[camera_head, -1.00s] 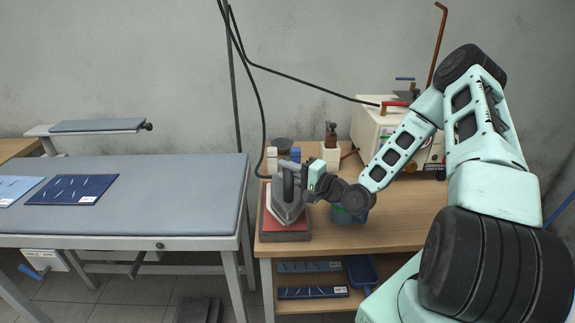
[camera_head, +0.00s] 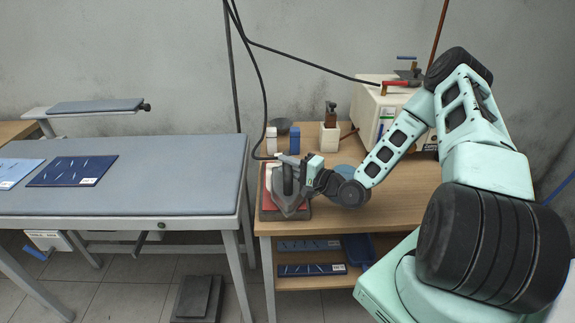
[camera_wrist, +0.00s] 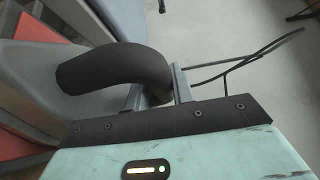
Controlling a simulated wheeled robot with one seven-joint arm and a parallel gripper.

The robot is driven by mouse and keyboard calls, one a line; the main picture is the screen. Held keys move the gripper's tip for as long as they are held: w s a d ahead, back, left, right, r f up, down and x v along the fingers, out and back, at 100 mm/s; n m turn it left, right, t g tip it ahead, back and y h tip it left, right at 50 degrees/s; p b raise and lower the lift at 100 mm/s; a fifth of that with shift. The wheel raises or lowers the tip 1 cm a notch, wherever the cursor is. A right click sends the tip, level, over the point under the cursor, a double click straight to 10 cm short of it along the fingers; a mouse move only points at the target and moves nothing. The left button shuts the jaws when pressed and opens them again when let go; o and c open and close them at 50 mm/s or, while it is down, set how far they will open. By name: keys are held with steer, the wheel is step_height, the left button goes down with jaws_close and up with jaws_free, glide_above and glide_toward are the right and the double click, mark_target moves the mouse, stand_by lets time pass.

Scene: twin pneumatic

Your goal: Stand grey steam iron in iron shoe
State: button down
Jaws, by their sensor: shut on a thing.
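The grey steam iron (camera_head: 291,202) is at the left end of the wooden table, over the iron shoe (camera_head: 267,202), a dark-edged rest with a red surface. My gripper (camera_head: 299,172) is at the iron's right side, shut on its black handle. In the wrist view, the black handle (camera_wrist: 115,68) passes between the fingers of my gripper (camera_wrist: 158,88). The iron's grey body (camera_wrist: 45,57) and a red patch of the shoe (camera_wrist: 35,145) show at the left. Whether the iron's sole touches the shoe cannot be told.
The wooden table (camera_head: 400,208) also holds a white and a blue bottle, a dark bowl (camera_head: 281,126), a white block with a brown-topped tool (camera_head: 329,130) and a white boiler (camera_head: 385,110). A grey ironing table (camera_head: 180,180) stands left. Black hoses hang behind the iron.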

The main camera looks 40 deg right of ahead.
steer(key=c, duration=1.2)
jaws_free()
steer(key=shift+s, duration=0.15)
steer(key=shift+b+v, duration=1.6)
steer(key=shift+v, duration=4.3)
steer(key=shift+r, duration=0.1)
